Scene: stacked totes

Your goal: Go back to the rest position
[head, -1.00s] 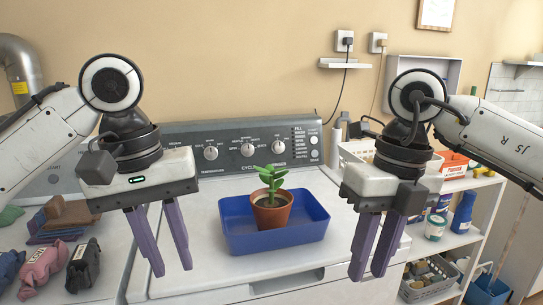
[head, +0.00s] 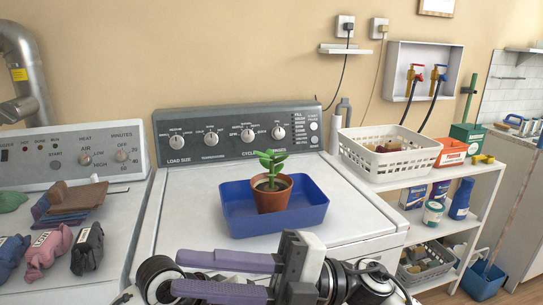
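My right gripper (head: 175,272) lies low at the bottom of the head view, in front of the washer. Its two purple fingers point left with a gap between them, and nothing shows held there. My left gripper is out of view. A rounded arm joint of mine shows at the lower edge, left of the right fingers. A blue tote (head: 285,220) stands on the white washer top. A small green plant in a terracotta pot (head: 271,197) stands upright inside it, apart from my gripper.
The washer (head: 185,215) has clear top surface around the tote. A dryer (head: 125,195) at left bears several small bags and a stack of brown and dark pieces. A white shelf (head: 462,185) at right carries a white basket (head: 385,165), an orange bin (head: 451,152) and bottles.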

